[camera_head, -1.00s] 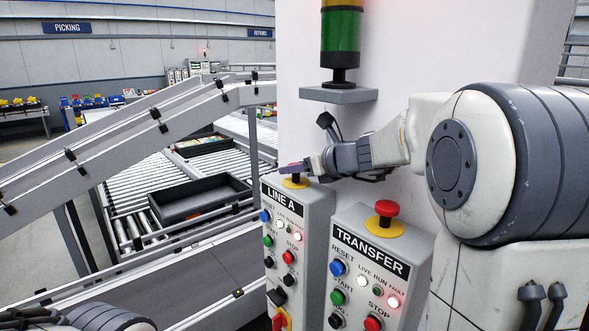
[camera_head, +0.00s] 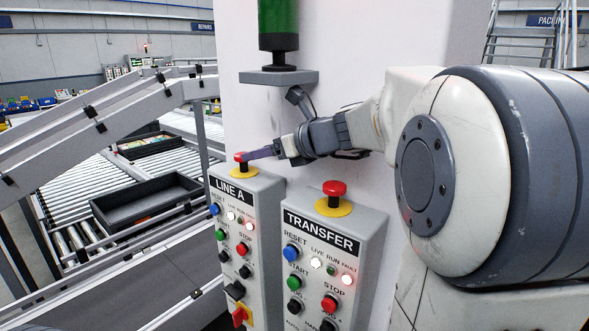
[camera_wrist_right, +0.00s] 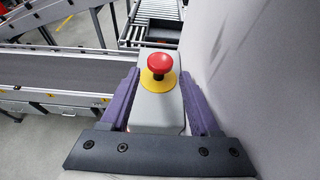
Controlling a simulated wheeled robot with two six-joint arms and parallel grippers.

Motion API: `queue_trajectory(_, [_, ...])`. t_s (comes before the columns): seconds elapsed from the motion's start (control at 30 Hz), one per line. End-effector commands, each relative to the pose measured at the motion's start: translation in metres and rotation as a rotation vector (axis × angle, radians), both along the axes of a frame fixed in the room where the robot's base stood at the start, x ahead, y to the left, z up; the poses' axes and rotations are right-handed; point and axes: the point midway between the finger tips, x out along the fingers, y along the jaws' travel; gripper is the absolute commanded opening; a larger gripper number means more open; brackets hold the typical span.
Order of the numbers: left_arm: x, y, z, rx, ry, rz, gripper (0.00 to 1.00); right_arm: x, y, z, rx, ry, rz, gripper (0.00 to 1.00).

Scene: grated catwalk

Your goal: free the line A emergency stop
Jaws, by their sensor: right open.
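The line A emergency stop (camera_head: 240,157) is a red mushroom button on a yellow disc, on top of the grey LINE A box (camera_head: 262,215). In the right wrist view the same red button (camera_wrist_right: 160,62) stands upright between my open fingers, with a finger on either side and no visible contact. Whether the button is latched down, I cannot tell. My left gripper is not in view.
The TRANSFER box (camera_head: 335,225) with its own red emergency stop (camera_head: 335,188) stands just right of LINE A. A pale cabinet wall (camera_head: 350,60) rises close behind. A lamp bracket (camera_head: 279,77) juts out above the gripper. Conveyors (camera_head: 75,200) lie to the left.

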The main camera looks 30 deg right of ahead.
Motion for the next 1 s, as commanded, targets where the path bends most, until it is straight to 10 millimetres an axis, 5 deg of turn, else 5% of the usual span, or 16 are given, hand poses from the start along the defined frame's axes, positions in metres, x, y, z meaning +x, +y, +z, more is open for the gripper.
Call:
queue_trajectory(0.2, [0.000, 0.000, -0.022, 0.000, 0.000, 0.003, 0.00, -0.051, -0.021, -0.004, -0.002, -0.002, -0.009, 0.62])
queue_trajectory(0.4, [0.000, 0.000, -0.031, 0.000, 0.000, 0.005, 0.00, -0.083, -0.031, -0.003, 0.000, 0.000, -0.005, 0.62])
queue_trajectory(1.0, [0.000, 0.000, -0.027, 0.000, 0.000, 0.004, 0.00, -0.095, -0.034, 0.004, 0.001, 0.001, 0.001, 0.62])
